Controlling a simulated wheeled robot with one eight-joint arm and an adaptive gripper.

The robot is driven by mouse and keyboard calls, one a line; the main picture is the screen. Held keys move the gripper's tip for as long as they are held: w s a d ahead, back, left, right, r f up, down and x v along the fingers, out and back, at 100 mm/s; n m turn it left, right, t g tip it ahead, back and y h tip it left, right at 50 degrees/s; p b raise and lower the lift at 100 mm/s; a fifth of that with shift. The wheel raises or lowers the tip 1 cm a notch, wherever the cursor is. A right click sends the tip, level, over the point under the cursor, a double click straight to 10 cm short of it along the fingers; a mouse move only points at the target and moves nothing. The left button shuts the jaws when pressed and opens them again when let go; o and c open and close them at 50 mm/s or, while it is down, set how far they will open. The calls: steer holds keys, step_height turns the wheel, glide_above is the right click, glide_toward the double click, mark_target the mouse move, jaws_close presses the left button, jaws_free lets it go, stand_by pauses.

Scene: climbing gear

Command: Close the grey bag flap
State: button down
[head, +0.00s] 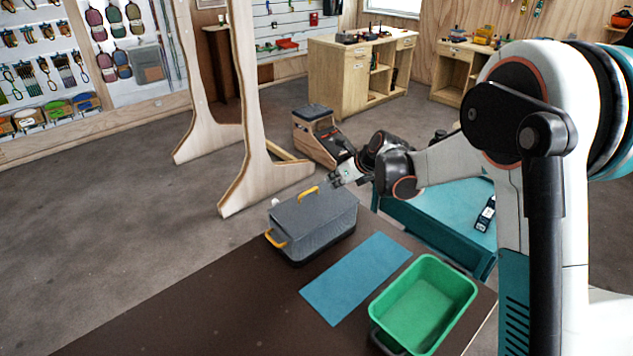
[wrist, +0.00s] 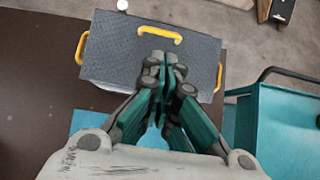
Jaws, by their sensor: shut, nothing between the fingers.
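The grey bag (head: 325,234) stands on the brown table, with a dark base and yellow side handles. Its grey flap (head: 317,207) lies across the top, with a yellow handle (head: 307,193) on it. In the wrist view the flap (wrist: 140,45) covers the bag's top, and its yellow handle (wrist: 160,33) lies just beyond my fingertips. I cannot tell whether the flap is fully down. My gripper (head: 335,180) is shut and empty, above the bag's right side in the head view; it also shows in the wrist view (wrist: 165,58). Contact with the flap cannot be made out.
A blue mat (head: 358,277) and an open green bin (head: 425,300) are to the right of the bag on the table (head: 190,305). A teal cart (head: 440,222) stands beyond the table. A wooden frame (head: 255,120) stands behind the bag. The table's left part is clear.

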steer(key=b, duration=0.2)
glide_toward(308, 197)
steer(key=x, duration=0.3)
steer(key=shift+a+f, duration=0.15)
steer(key=shift+a, duration=0.05)
stand_by(0.3)
steer(key=shift+b+x, duration=1)
steer(key=shift+b, duration=0.05)
steer(key=shift+d, duration=0.1)
